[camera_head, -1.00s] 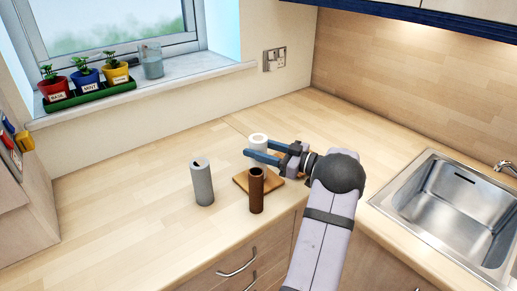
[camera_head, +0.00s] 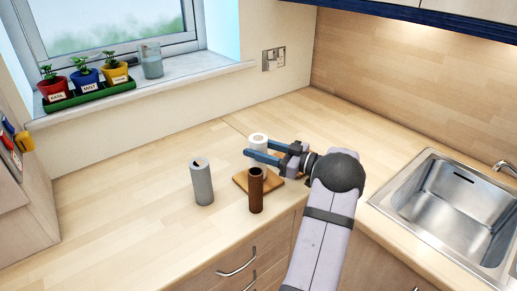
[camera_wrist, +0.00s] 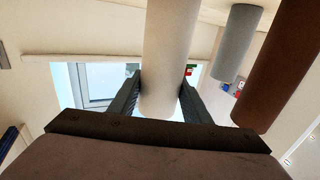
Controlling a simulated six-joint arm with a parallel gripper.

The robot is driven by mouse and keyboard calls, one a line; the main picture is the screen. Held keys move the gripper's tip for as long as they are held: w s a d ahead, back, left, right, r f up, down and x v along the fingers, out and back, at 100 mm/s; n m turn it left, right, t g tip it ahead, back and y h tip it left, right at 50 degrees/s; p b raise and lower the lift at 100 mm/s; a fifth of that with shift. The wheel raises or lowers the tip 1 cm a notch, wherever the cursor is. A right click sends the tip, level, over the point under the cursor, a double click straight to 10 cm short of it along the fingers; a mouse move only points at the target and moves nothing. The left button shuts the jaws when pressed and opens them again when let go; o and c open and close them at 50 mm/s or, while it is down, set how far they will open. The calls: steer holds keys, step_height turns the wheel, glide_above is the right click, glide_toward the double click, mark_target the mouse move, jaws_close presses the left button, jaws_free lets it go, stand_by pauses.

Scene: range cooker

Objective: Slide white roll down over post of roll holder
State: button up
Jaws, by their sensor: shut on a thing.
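The white roll (camera_head: 258,138) stands upright above the square wooden base of the roll holder (camera_head: 242,181). My gripper (camera_head: 256,150) reaches in from the right, its blue fingers shut on the upper part of the white roll. In the wrist view the white roll (camera_wrist: 170,45) sits between the two dark fingers (camera_wrist: 161,88), which touch its sides. The holder's post is not visible, and the brown roll hides part of the base. I cannot tell whether the white roll's lower end touches the base.
A brown roll (camera_head: 256,192) stands close in front of the holder, and a grey roll (camera_head: 202,183) stands to its left. The sink (camera_head: 455,210) is on the right. Potted plants (camera_head: 86,80) and a glass (camera_head: 151,60) are on the windowsill.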

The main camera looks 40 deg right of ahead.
steer(key=shift+f, duration=0.6)
stand_by(0.7)
steer(key=o, duration=0.8)
steer(key=shift+o, duration=0.2)
steer(key=v, duration=1.1)
stand_by(0.7)
